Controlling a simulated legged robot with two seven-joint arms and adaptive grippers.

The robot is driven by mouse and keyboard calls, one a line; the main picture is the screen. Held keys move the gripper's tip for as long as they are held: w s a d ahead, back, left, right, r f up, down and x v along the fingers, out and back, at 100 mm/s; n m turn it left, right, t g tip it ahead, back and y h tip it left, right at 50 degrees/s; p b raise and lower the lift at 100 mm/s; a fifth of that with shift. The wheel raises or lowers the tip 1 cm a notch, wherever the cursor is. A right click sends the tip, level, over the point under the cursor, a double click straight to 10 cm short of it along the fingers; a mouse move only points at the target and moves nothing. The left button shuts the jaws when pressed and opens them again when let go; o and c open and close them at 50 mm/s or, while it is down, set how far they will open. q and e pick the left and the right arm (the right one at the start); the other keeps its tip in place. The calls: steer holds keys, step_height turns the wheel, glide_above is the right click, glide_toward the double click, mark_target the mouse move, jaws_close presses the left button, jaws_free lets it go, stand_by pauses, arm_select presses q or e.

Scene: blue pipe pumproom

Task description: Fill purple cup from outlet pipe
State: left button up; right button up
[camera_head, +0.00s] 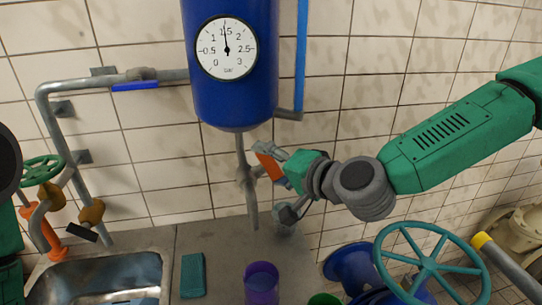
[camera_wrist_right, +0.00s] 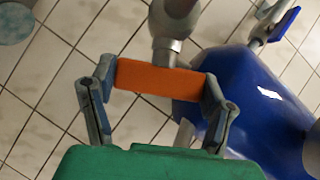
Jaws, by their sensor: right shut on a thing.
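The purple cup (camera_head: 262,285) stands upright on the counter in the head view, at the bottom edge. The grey outlet pipe (camera_head: 252,208) hangs down from the blue tank (camera_head: 232,70), its lower end above and slightly left of the cup. I cannot tell whether liquid is flowing or how full the cup is. My right gripper (camera_head: 270,163) is shut on the orange handle (camera_head: 268,160) beside the pipe. In the right wrist view, the orange handle (camera_wrist_right: 160,79) lies between both fingers. My left gripper is out of view; part of my left arm shows at the left edge.
A metal sink (camera_head: 95,280) is at the lower left, with a teal sponge (camera_head: 193,275) right of it. A large teal handwheel (camera_head: 428,265) and blue pipework stand at the lower right. A pressure gauge (camera_head: 226,48) is on the tank.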

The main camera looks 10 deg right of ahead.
mark_target(276, 166)
steer(key=shift+d+f, duration=0.1)
steer(key=shift+f, duration=0.1)
steer(key=o, duration=1.1)
steer(key=shift+c, duration=0.2)
steer(key=shift+o, duration=0.2)
steer(key=shift+w, duration=0.25)
steer(key=shift+s+d+r, duration=0.1)
steer(key=shift+s, duration=0.05)
steer(key=v, duration=0.6)
steer(key=shift+d, duration=0.1)
steer(key=shift+s+d, duration=0.25)
steer(key=shift+s, duration=0.1)
